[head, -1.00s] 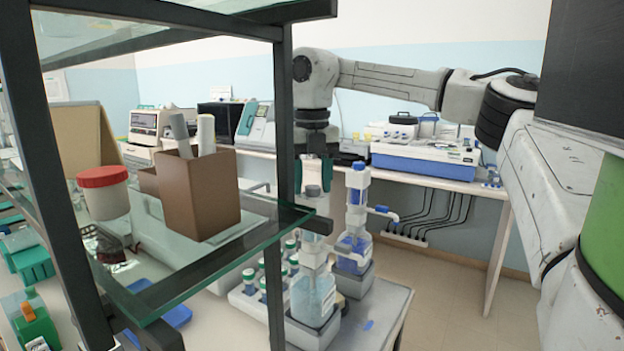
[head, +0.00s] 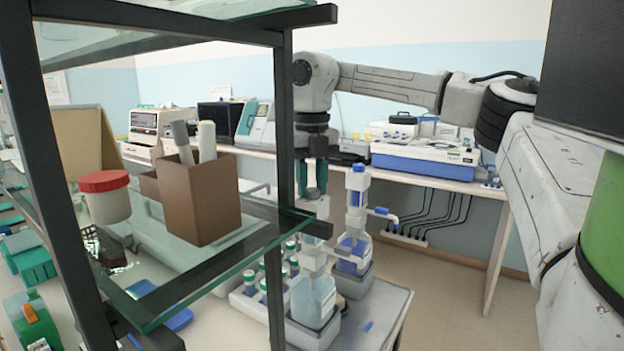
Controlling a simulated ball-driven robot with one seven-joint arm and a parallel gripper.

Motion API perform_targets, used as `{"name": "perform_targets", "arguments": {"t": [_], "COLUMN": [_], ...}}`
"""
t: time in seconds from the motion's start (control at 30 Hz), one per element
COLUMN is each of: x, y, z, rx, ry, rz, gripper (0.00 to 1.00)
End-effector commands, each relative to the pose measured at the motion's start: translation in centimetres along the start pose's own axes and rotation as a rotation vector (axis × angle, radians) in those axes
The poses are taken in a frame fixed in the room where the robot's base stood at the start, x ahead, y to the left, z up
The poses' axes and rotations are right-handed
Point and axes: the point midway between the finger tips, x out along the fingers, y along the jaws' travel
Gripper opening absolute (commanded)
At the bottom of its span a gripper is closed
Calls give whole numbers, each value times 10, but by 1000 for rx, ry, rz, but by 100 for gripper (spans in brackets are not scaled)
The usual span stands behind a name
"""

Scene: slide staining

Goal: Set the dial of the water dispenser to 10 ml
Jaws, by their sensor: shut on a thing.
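The water dispenser (head: 313,296), a bottle of clear, pale liquid with a white and clear pump column, stands upright at the front of the low table. Its column (head: 313,208) is partly covered by the glass shelf and its bracket. My gripper (head: 313,190), with dark green fingers, points straight down from above and is shut on the top of this column. The dial and its markings are too small and too hidden to read.
A second dispenser with blue liquid (head: 354,250) stands close behind, its spout pointing right. A rack of capped bottles (head: 247,300) is to the left. The shelf's dark post (head: 283,120) and glass edge (head: 225,262) stand in front. The floor at right is clear.

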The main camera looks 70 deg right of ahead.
Motion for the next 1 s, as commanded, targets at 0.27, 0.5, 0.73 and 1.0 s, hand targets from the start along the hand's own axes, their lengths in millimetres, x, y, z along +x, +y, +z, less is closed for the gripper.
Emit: {"name": "perform_targets", "arguments": {"t": [0.27,0.5,0.73,1.0], "x": [-3,-2,-1,-1], "y": [1,2,3,3], "z": [0,0,0,-1], "rx": [-233,-427,-562,-641], "ry": [-1,-2,-3,-3], "rz": [0,1,0,0], "gripper": [1,1,1,1]}}
